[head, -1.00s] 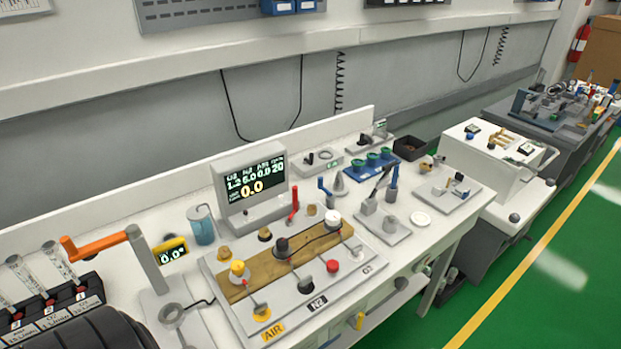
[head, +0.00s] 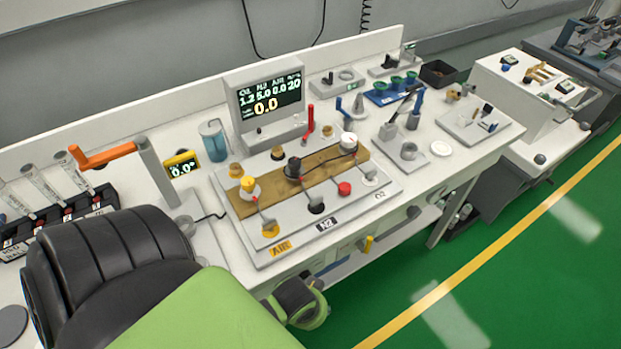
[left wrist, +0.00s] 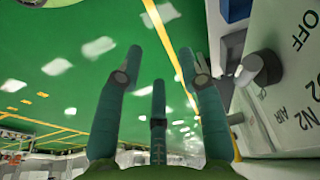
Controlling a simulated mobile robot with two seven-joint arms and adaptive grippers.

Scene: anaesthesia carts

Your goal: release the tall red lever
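The tall red lever (head: 310,122) stands upright at the back of the grey valve board (head: 390,187), just right of the lit display (head: 270,100) and behind the brown plate (head: 320,163). Nothing touches it. In the left wrist view my left gripper (left wrist: 162,62) has its teal fingers spread, with nothing between them. It points over the green floor, with the lettered panel (left wrist: 290,90) close on the right. My right gripper is in neither view.
More fixtures fill the bench's right. The floor in front is clear.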

